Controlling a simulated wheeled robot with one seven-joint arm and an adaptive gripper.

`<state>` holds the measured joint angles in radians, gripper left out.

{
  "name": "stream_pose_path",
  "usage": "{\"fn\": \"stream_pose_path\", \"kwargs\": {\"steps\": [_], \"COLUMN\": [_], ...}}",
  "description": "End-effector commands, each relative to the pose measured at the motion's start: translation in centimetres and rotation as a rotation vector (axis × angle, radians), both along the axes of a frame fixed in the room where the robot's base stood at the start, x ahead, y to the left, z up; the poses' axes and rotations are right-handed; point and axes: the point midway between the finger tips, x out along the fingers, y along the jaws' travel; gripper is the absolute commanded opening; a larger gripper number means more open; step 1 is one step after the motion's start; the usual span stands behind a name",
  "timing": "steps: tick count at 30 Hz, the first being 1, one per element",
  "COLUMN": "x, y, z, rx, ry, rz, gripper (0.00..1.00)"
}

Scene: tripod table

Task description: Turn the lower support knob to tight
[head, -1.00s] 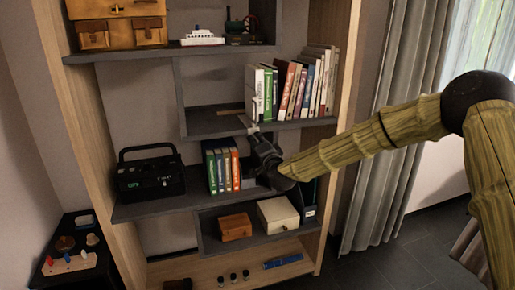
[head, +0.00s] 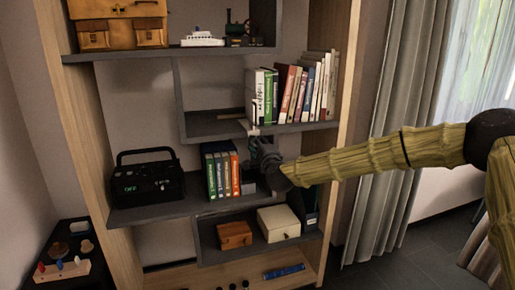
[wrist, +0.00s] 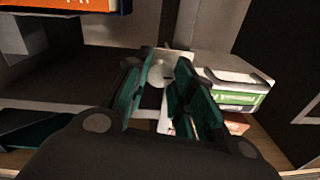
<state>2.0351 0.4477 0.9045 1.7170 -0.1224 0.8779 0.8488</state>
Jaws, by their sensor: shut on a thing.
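My gripper (head: 254,137) is at the middle of the bookshelf, at the front edge of the shelf board below the upper row of books. In the wrist view its two dark green fingers (wrist: 157,80) are closed around a small pale round piece (wrist: 160,70). This looks like the support knob, but its shape and any marking on it are too small to tell. In the head view a small pale bit shows at the fingertips; the gripper hides the rest.
Upright books (head: 287,95) stand just above my gripper, and several green and orange books (head: 222,172) stand to its left. A black radio-like box (head: 148,180) is further left. A brown box (head: 234,235) and a cream box (head: 279,223) sit below. A curtain (head: 385,130) hangs at right.

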Motion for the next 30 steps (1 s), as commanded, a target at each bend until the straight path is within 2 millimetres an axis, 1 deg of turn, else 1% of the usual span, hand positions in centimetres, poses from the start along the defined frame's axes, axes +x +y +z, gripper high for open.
{"fn": "stream_pose_path", "kwargs": {"steps": [13, 14, 15, 17, 26, 30], "x": [-0.06, -0.06, -0.06, -0.04, -0.05, -0.67], "y": [0.06, 0.06, 0.05, 0.04, 0.0, -0.24], "z": [-0.2, -0.2, -0.2, -0.18, -0.07, -0.04], "rx": [0.008, 0.008, 0.008, 0.008, 0.007, 0.008], "ry": [0.005, 0.005, 0.005, 0.005, 0.003, 0.003], "rz": [0.001, 0.001, 0.001, 0.001, 0.001, -0.001], "gripper": [0.01, 0.3, 0.37, 0.48, 0.48, 0.48]}}
